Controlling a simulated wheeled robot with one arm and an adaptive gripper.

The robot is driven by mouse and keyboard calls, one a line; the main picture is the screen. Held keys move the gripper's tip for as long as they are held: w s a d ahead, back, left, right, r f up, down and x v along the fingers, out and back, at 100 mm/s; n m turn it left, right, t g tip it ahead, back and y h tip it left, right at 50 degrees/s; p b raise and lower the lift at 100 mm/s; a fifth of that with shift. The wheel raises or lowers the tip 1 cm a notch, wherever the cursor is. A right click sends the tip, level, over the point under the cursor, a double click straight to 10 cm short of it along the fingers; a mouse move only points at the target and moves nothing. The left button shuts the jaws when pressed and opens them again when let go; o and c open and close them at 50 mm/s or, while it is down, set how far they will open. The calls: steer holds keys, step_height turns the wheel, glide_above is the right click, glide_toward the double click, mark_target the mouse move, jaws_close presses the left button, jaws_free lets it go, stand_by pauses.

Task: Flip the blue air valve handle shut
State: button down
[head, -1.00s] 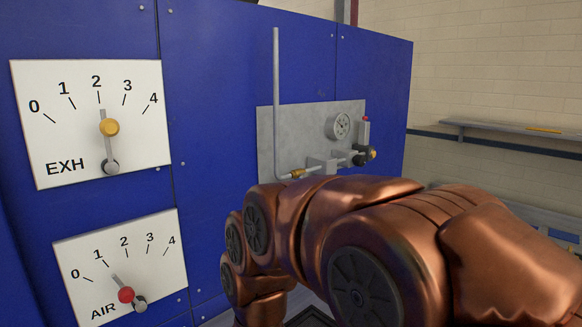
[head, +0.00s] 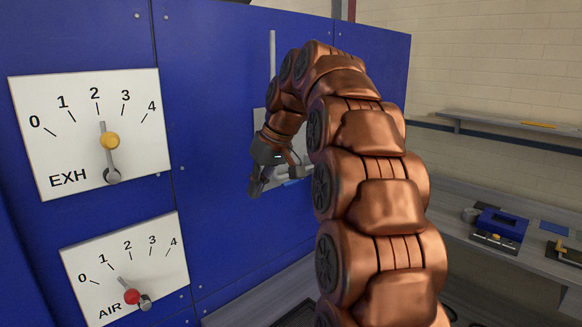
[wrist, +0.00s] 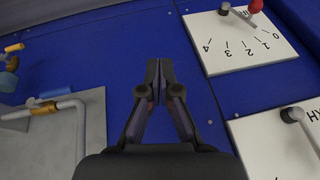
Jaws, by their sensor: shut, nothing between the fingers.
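My gripper (head: 256,190) is shut and empty, in front of the blue machine panel at the lower left of the grey valve plate (wrist: 88,125). In the wrist view its closed fingers (wrist: 160,68) point at bare blue panel. A blue bit also shows below the pipework in the head view (head: 292,182). My fingers are apart from it. My arm hides most of the plate in the head view.
The EXH dial (head: 92,135) and the AIR dial (head: 125,268) with its red knob (head: 132,297) stick out from the panel to the left. A grey bench (head: 465,235) with a blue box (head: 499,224) stands at the right. A shelf (head: 500,122) is on the wall.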

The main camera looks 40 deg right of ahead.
steer(key=w+d+r+t+p, duration=0.1)
steer(key=d+r, duration=0.4)
steer(key=d, duration=0.3)
steer(key=w+d+r+t+h+p, duration=0.1)
steer(key=d+r, duration=0.3)
steer(key=d, duration=0.4)
steer(key=shift+w+r+n+t+p, duration=0.4)
steer(key=shift+w+p, duration=0.2)
steer(key=shift+w, duration=0.2)
steer(key=b, duration=0.6)
glide_above(290, 182)
steer(key=f, duration=0.8)
steer(key=shift+w+a+f, duration=0.15)
steer(key=shift+w+f, duration=0.1)
steer(key=shift+f, duration=0.15)
steer(key=shift+s+f, duration=0.1)
steer(key=shift+f, duration=0.1)
steer(key=shift+s+f+b, duration=0.15)
steer(key=shift+f+b, duration=0.35)
steer(key=shift+f, duration=0.2)
